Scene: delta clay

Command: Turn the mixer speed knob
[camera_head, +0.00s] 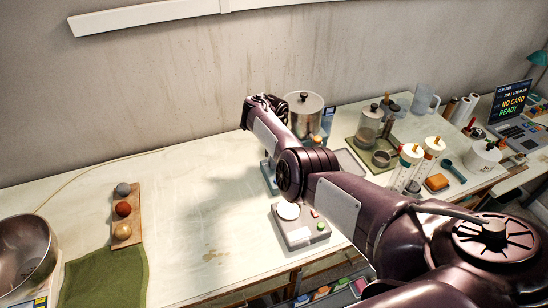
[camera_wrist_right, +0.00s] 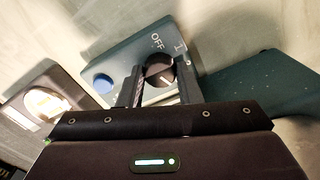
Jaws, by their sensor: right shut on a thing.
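The mixer speed knob (camera_wrist_right: 161,76) is dark and round with a pale pointer line. It sits on a blue-grey control panel (camera_wrist_right: 122,57) marked "OFF", and a second mark is partly cut off beside it. My right gripper (camera_wrist_right: 158,79) has its two fingers on either side of the knob and is shut on it. In the head view, my right arm reaches across the bench and hides the knob; only part of the teal mixer base (camera_head: 268,176) shows beside the arm. My left gripper is not in view.
A blue button (camera_wrist_right: 103,84) is left of the knob. A grey device with a white disc (camera_head: 288,211) stands in front of the mixer. A metal pot (camera_head: 305,101) is behind my arm. A board with balls (camera_head: 126,232) and a steel bowl (camera_head: 24,249) are at left.

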